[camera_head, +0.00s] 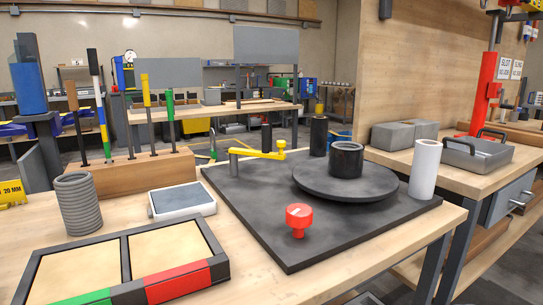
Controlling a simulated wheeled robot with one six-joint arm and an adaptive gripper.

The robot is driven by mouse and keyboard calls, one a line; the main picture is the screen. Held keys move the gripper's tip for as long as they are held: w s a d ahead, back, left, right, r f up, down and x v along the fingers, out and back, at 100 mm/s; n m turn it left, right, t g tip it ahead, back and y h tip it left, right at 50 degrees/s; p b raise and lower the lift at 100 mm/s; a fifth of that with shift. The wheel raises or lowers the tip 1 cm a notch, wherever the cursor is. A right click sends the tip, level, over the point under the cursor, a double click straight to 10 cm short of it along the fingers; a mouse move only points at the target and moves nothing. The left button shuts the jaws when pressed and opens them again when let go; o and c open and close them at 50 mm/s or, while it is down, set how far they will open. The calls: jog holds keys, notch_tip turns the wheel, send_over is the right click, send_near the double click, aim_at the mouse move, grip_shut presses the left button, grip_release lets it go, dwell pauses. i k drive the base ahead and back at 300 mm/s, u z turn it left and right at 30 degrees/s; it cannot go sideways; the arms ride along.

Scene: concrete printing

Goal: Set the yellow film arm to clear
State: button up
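The yellow film arm (258,153) is a short horizontal bar near the back left of a black base plate (262,225). The arm's right end stops short of the black round turntable (315,188), which bears a black ring-shaped cylinder (346,160). No mark for the clear setting can be made out. My gripper is not in view.
A red knob (299,218) stands at the plate's front, and a white cylinder (424,168) at its right. Black cylinders (318,135) stand behind the turntable. Left are a tool rack (135,170), a grey pad (181,202), a ribbed cylinder (78,202) and a two-part tray (130,255).

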aim_at(233, 153)
jog(key=u, duration=1.05)
jog(key=k, duration=0.55)
jog(key=z, duration=0.5)
